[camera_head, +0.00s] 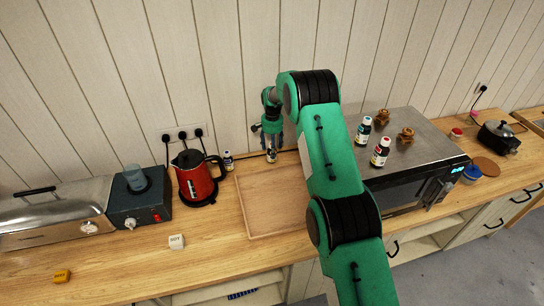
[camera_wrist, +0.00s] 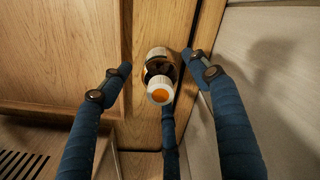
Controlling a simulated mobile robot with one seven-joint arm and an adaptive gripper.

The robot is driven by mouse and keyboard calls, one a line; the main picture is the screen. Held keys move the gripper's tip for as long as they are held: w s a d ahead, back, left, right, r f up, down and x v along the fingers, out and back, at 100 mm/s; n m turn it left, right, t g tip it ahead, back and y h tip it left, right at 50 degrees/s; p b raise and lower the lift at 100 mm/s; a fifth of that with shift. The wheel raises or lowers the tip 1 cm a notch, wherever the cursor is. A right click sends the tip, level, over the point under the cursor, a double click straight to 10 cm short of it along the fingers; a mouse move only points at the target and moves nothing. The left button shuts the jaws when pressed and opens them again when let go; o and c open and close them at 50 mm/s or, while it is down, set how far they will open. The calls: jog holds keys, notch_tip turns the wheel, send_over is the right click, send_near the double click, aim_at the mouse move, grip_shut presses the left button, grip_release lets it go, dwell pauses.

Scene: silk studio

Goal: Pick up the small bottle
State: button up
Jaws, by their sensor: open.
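A small bottle (camera_wrist: 158,93) with a white cap and an orange top stands on the wooden counter, close to the wall, in the wrist view. It also shows in the head view (camera_head: 271,157), just under my gripper (camera_head: 270,146). In the wrist view, my blue gripper fingers (camera_wrist: 157,64) are spread apart on both sides of the bottle, with another finger near its cap. The fingers look open with gaps around the bottle; I cannot tell whether any finger touches it. Another small bottle (camera_head: 229,160) stands beside the kettle.
A wooden tray (camera_head: 262,228) lies left of my arm. A red kettle (camera_head: 196,178) stands left of it. Two dark bottles (camera_head: 363,130) (camera_head: 381,152) and two brown knobbly objects (camera_head: 384,117) (camera_head: 406,135) stand on the microwave (camera_head: 430,150) at right. The wall is close behind my gripper.

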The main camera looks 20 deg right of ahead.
jog(key=shift+f, duration=0.1)
jog(key=shift+f+p, duration=0.3)
jog(key=shift+f, duration=2.15)
jog(key=c, duration=1.3)
jog(key=shift+w+r, duration=0.1)
jog(key=shift+r, duration=1.4)
jog(key=shift+s+r, duration=0.2)
jog(key=shift+r, duration=0.15)
jog(key=s, duration=0.5)
jog(key=s+r+b, duration=0.1)
jog(key=s, duration=0.4)
jog(key=s+a, duration=0.1)
jog(key=s, duration=0.4)
jog(key=shift+s+r+b, duration=0.2)
jog(key=shift+s+b, duration=0.1)
jog(key=shift+s, duration=0.05)
